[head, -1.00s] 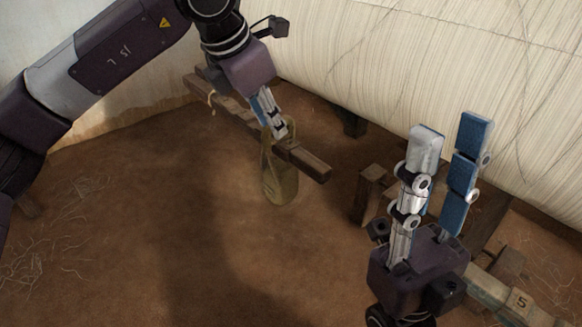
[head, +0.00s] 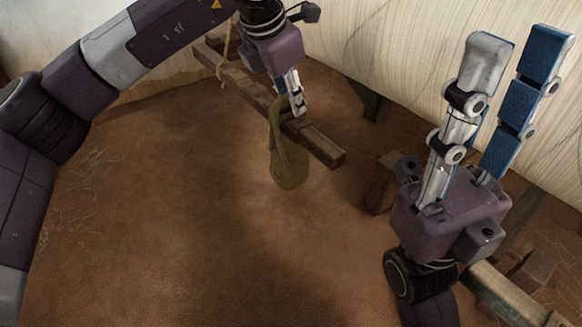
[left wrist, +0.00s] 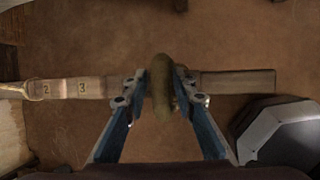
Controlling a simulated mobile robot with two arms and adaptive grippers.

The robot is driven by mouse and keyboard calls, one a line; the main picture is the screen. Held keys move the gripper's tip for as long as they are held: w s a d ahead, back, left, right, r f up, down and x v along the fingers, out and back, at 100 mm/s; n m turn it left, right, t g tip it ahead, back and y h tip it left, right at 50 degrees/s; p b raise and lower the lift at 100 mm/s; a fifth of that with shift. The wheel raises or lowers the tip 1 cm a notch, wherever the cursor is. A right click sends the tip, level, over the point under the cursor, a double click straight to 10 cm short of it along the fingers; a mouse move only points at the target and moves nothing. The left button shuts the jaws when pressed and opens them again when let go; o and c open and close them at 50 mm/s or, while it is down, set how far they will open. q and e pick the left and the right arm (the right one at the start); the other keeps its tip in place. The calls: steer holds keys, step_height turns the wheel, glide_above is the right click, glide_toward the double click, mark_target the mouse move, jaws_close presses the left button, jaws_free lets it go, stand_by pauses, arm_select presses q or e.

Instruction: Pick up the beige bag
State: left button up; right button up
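The beige bag (head: 288,165), olive-tan in this light, hangs upright beside a dark wooden beam (head: 325,147) in the head view. My left gripper (head: 296,106) is at the top of the bag, just above the beam. In the left wrist view the bag (left wrist: 163,88) is between the two fingertips, which appear closed against its sides. The beam (left wrist: 238,82) passes behind it there. I cannot tell whether the bag's strap still rests on the beam. My right gripper (head: 512,62) is open and empty, fingers pointing up.
A wide sheet of pale threads (head: 430,45) fills the upper right. A short wooden post (head: 382,183) stands between the beam and my right gripper. A numbered beam (head: 510,300) lies at lower right. The brown earth floor (head: 190,220) is clear at left and centre.

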arm_select(q)
jaws_close()
stand_by(0.4)
steer(key=shift+w+d, duration=0.1)
steer(key=shift+r, duration=0.1)
